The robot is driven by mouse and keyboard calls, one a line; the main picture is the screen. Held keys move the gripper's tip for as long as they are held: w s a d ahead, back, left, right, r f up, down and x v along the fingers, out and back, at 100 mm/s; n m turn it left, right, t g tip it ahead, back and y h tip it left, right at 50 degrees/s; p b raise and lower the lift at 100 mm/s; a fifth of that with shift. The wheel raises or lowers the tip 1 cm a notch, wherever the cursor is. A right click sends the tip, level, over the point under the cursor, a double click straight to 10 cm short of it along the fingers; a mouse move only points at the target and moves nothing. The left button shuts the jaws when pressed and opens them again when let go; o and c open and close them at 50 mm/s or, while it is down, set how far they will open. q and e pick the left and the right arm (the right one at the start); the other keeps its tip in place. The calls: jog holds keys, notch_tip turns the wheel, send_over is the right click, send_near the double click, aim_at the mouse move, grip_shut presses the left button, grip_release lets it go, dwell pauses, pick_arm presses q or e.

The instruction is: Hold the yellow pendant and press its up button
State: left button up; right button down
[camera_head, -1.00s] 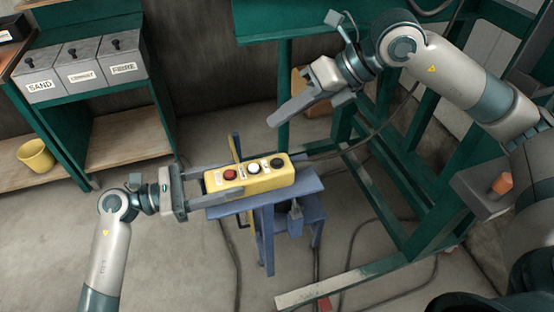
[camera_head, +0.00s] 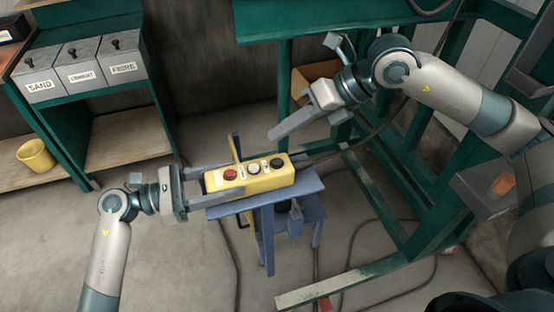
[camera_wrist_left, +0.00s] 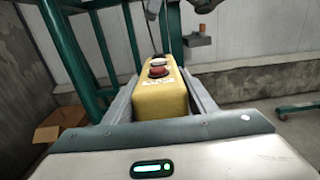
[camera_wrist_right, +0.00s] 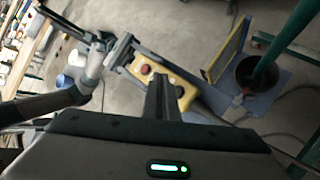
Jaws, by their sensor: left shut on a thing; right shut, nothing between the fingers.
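The yellow pendant (camera_head: 262,185) lies on the blue stand (camera_head: 240,206). It has a red button (camera_head: 230,174), a white button (camera_head: 254,169) and a black button (camera_head: 277,163) in a row. My left gripper (camera_head: 200,191) is shut on its left end, with a finger along each side; the pendant also shows between the fingers in the left wrist view (camera_wrist_left: 160,98). My right gripper (camera_head: 272,135) is shut and empty, its tips above and behind the black button end, apart from it. In the right wrist view its fingers (camera_wrist_right: 160,85) hide part of the pendant (camera_wrist_right: 143,65).
A green frame (camera_head: 400,220) with cables stands at the right. A green shelf (camera_head: 165,110) with labelled bins (camera_head: 85,70) and a yellow bucket (camera_head: 35,155) is at the left. A cardboard box (camera_head: 318,75) is behind my right gripper. The floor in front is mostly clear.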

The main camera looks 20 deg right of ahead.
aim_at(277, 162)
jog(key=shift+f, duration=2.5)
jog(key=shift+f, duration=0.1)
jog(key=shift+f, duration=0.3)
